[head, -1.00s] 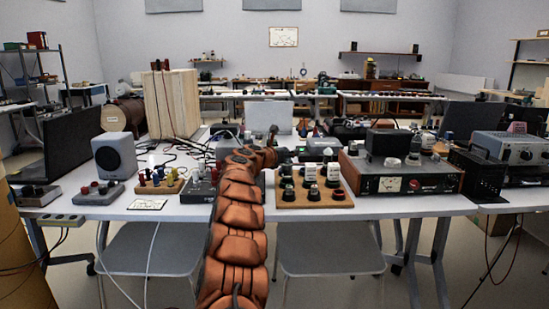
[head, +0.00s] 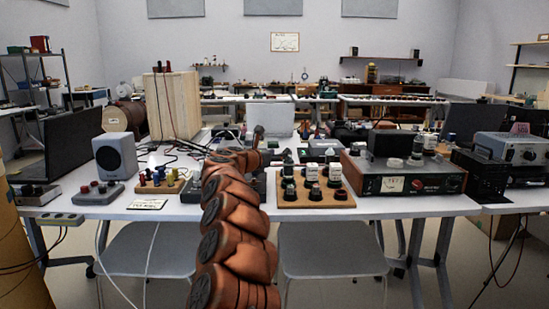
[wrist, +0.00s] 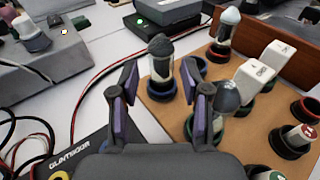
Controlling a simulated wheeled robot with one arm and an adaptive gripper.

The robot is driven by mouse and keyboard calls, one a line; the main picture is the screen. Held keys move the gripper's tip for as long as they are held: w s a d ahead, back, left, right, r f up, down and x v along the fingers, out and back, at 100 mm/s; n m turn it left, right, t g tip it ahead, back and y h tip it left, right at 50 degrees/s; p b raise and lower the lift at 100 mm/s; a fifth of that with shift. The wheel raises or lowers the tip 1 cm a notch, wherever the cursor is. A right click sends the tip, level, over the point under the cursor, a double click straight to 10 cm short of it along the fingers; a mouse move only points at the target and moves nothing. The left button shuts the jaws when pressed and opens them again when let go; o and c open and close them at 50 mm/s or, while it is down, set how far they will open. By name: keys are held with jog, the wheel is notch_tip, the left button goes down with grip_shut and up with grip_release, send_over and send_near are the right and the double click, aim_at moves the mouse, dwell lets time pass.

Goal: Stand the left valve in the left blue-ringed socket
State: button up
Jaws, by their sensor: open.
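In the wrist view my gripper (wrist: 159,78) is open, one finger on each side of a dark-topped glass valve (wrist: 160,62). The valve stands nearly upright at the left edge of a tan board (wrist: 160,116). Another grey-topped valve (wrist: 226,98) stands right of the right finger, by a green ring. A pale-topped valve (wrist: 227,26) stands farther back. In the head view the board (head: 315,202) lies at the table's front; my gripper is hard to make out there.
A dark box (wrist: 75,155) and cables lie left. Bare table shows between box and board.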

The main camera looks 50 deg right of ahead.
jog(key=shift+a+r, duration=0.1)
jog(key=shift+a, duration=0.4)
